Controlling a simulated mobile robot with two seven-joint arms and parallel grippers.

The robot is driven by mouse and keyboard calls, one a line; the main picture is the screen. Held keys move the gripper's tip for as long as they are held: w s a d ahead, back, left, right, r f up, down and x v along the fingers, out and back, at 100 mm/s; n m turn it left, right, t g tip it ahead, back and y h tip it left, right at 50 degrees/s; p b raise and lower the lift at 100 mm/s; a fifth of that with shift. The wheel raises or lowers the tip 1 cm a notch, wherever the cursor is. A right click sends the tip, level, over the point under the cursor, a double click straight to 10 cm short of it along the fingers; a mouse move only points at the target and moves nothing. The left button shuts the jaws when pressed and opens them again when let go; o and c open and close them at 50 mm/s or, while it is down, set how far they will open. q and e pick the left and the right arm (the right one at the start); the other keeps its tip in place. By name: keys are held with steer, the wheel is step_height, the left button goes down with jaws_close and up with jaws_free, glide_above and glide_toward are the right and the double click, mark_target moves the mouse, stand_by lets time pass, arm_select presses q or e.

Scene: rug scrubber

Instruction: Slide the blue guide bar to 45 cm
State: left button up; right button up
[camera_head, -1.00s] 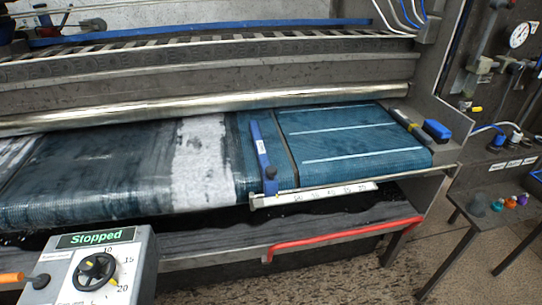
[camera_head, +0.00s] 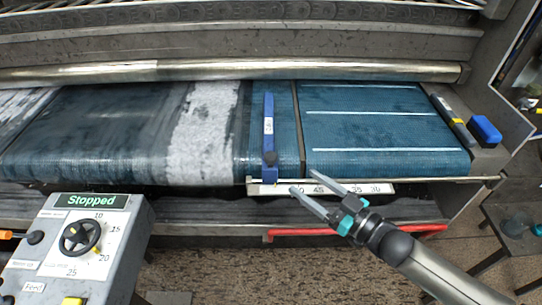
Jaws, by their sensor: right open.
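The blue guide bar (camera_head: 268,112) stands across the belt, left of the dark seam, with its dark knob (camera_head: 270,158) near the front edge. Its foot is at the left end of the white scale (camera_head: 375,188), left of the 45 mark; 35 and 30 show further right. My right gripper (camera_head: 303,182) is open and empty. Its fingertips are in front of the scale, just right of the bar's lower end and apart from it in the picture. It hides part of the scale. My left gripper is out of view.
A grey control box (camera_head: 45,250) reading "Stopped" stands at the lower left. A red rail (camera_head: 300,232) runs below the belt. A blue block (camera_head: 485,130) sits on the right-hand frame. The blue belt (camera_head: 385,140) right of the bar is clear.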

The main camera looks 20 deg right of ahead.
mark_target(271, 155)
steer(key=b+x, duration=0.1)
steer(key=x, duration=1.1)
steer(key=shift+w+f, duration=0.1)
steer(key=shift+w, duration=0.1)
jaws_close()
stand_by(1.1)
